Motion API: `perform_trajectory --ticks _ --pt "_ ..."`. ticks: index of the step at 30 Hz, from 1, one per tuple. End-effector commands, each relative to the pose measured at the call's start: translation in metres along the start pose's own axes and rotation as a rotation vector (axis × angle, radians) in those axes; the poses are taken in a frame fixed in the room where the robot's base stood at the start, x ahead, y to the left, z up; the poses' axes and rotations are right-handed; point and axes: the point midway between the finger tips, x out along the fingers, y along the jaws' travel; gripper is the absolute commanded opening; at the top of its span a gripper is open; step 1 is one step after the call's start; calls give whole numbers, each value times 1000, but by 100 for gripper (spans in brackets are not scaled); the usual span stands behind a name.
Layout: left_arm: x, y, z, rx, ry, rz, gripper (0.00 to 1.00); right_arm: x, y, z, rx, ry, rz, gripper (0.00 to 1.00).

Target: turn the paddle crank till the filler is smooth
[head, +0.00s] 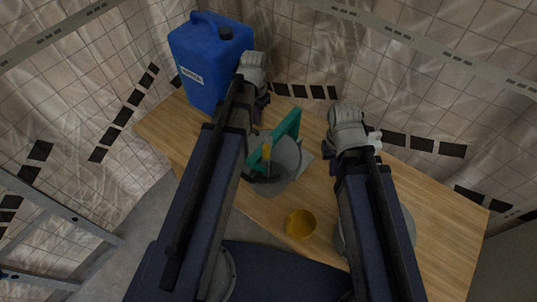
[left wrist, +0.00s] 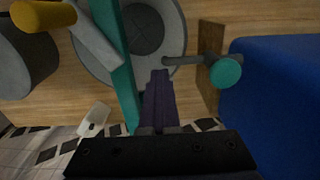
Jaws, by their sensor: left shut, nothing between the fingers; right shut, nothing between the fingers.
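A grey bucket (head: 282,172) stands on the wooden table, with a teal bar (head: 287,127) across it. The crank's yellow handle (head: 266,152) stands up by the bar. In the left wrist view the yellow handle (left wrist: 42,15) is at the top left, on a grey crank arm (left wrist: 94,38) that meets the teal bar (left wrist: 118,65). My left gripper (head: 262,106) is shut and empty behind the bar; its fingers (left wrist: 158,92) point beside the bar, apart from the handle. My right gripper (head: 328,153) is to the right of the bucket, shut, its fingertips largely hidden. The filler cannot be made out.
A blue jerrycan (head: 207,62) stands at the table's back left, close to my left gripper. A teal knob (left wrist: 225,72) on a grey rod is beside the bar. An orange-yellow cup (head: 300,224) is at the front. Bare table (head: 455,215) lies at the right.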

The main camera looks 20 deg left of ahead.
Motion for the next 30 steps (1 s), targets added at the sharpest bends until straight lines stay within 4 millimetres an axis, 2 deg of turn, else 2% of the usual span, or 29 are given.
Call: perform_trajectory --ticks 5,15,22,30 --pt "0 1 6 0 0 0 0 0 0 0 0 0 0 0" --pt "0 3 49 -1 0 0 0 0 0 0 0 0 0 0" --pt "1 3 52 1 0 0 0 0 0 0 0 0 0 0" --pt "1 24 72 2 0 0 0 0 0 0 0 0 0 0"
